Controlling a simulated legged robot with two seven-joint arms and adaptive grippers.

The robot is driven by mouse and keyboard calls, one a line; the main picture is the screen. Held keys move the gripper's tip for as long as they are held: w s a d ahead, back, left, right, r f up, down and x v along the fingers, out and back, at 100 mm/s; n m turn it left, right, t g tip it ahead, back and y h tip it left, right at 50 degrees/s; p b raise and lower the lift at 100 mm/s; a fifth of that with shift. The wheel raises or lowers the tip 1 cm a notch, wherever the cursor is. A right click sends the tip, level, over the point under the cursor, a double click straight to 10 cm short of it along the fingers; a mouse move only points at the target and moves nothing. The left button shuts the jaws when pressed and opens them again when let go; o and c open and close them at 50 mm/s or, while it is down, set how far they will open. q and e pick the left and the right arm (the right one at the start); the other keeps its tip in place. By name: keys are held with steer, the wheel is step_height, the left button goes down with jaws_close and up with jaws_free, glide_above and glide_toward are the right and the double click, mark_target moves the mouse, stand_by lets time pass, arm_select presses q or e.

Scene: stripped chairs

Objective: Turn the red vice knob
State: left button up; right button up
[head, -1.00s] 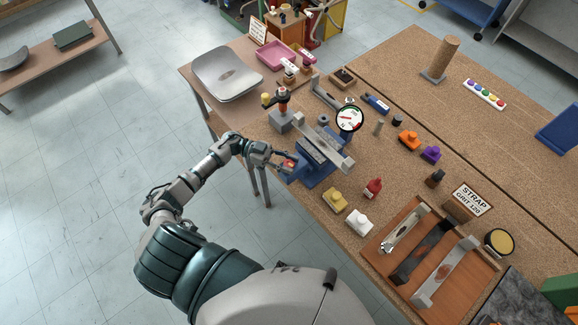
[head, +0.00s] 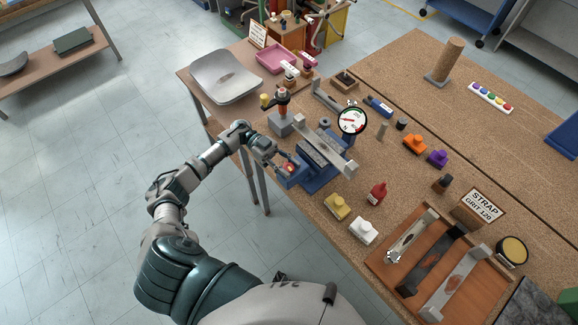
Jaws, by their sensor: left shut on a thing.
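The blue vice (head: 322,180) sits at the near-left edge of the cork-topped bench, with a metal bar lying across its top. The red vice knob (head: 289,168) is at the vice's near-left end. My left gripper (head: 286,166) reaches it from the upper left, with its fingers shut on the knob. The fingers partly cover the knob. My right gripper is not in view.
A metal tray (head: 226,76) is at the far left.

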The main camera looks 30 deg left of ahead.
arm_select(q)
steer(key=o, duration=1.2)
steer(key=shift+a+r, duration=0.1)
steer(key=shift+c, duration=0.2)
steer(key=shift+a, duration=0.15)
steer(key=v, duration=1.2)
